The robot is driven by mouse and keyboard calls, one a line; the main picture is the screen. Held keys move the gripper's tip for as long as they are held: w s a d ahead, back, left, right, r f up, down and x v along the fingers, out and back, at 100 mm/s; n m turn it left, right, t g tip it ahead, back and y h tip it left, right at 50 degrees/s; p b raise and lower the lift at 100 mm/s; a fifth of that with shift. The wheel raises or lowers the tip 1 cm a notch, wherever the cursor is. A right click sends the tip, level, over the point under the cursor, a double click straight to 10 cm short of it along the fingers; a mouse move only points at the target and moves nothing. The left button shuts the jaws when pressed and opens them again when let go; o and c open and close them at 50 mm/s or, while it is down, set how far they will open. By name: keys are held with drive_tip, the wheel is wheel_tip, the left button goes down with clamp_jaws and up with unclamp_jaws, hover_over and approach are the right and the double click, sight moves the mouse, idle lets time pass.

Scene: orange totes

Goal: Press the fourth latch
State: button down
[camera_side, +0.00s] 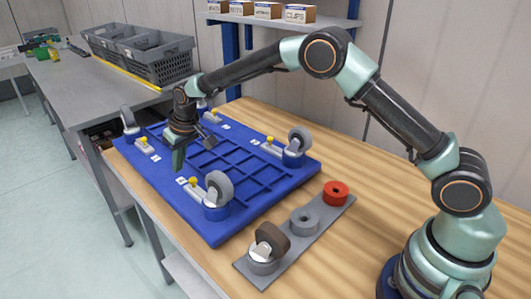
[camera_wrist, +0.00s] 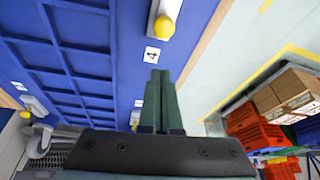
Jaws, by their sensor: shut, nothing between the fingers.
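The label reading 4 (camera_wrist: 151,55) shows in the wrist view beside a latch with a round yellow knob (camera_wrist: 164,27) on a pale bar. In the side view the latch nearest my gripper, at the front left, has a yellow knob (camera_side: 193,181); its label is too small to read. My gripper (camera_side: 177,170) is shut and empty, pointing down above the platform's left edge. In the wrist view its green fingertips (camera_wrist: 160,73) appear just below the label, apart from the knob.
The front caster (camera_side: 218,190) stands close to the right of that latch. A grey plate (camera_side: 325,214) on the bench holds a red ring (camera_side: 336,192), a grey ring (camera_side: 304,220) and a brown-wheeled caster (camera_side: 271,242). Grey crates (camera_side: 155,56) stand on the side bench.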

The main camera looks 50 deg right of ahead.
sight(191, 187)
drive_tip(key=a+v, duration=0.1)
drive_tip(key=v, duration=0.9)
drive_tip(key=shift+d, duration=0.3)
drive_tip(key=s+d+r+t, duration=0.1)
drive_tip(key=s+d+r, duration=0.8)
drive_tip(key=s, duration=0.4)
drive_tip(key=s+d+f+m, duration=0.1)
drive_tip(key=s+d, duration=0.2)
drive_tip(key=s, duration=0.4)
drive_tip(key=s+d+f+h, duration=0.1)
drive_tip(key=s+d, duration=0.1)
drive_tip(key=s, duration=0.5)
drive_tip(key=shift+s+d+f+m+t, duration=0.2)
drive_tip(key=shift+d+f+m+t, duration=0.2)
